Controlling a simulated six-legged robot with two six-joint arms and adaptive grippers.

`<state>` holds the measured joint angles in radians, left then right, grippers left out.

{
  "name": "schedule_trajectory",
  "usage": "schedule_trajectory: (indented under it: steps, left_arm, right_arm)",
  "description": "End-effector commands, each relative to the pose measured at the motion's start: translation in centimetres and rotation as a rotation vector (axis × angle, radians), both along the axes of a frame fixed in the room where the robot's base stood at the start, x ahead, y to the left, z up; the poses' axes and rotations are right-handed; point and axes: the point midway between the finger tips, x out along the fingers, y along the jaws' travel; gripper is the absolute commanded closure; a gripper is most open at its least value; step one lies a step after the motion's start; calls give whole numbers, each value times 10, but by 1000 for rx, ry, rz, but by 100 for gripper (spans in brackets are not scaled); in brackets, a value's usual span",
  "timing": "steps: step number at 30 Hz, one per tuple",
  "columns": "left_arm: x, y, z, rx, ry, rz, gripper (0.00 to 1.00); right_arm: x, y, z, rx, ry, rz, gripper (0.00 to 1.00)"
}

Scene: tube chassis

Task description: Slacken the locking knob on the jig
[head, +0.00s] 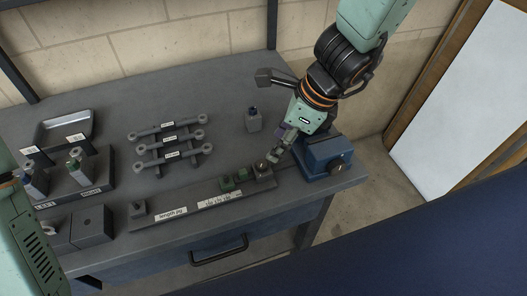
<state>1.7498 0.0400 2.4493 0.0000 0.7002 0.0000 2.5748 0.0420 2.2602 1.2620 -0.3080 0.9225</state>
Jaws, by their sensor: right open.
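The length jig (188,212) is a long grey bar along the front of the bench, with printed labels on its front. A grey post (138,208) stands at its left end. At the far right end is a dark block with a small light round top, which looks like the locking knob (262,167). My right gripper (274,157) points down just above and beside this block, its jaws open. Contact with the knob cannot be told. My left gripper is out of view.
A blue vise (328,155) stands close to the right gripper at the bench's right edge. A labelled rack (90,187), a tray (66,128) and dark blocks (92,222) fill the left.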

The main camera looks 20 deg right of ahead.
Motion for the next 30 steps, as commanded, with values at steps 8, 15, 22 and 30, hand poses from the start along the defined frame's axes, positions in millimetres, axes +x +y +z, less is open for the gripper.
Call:
schedule_trajectory:
  steps: [8,15,22,30]
  left_arm:
    - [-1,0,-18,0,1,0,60]
    - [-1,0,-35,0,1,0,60]
    - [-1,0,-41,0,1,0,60]
    - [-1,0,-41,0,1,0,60]
  right_arm:
    - [-1,7,-25,-2,2,-1,52]
    - [6,17,-57,-2,2,0,52]
    - [12,24,-72,-1,1,0,52]
    - [14,24,-72,0,0,0,52]
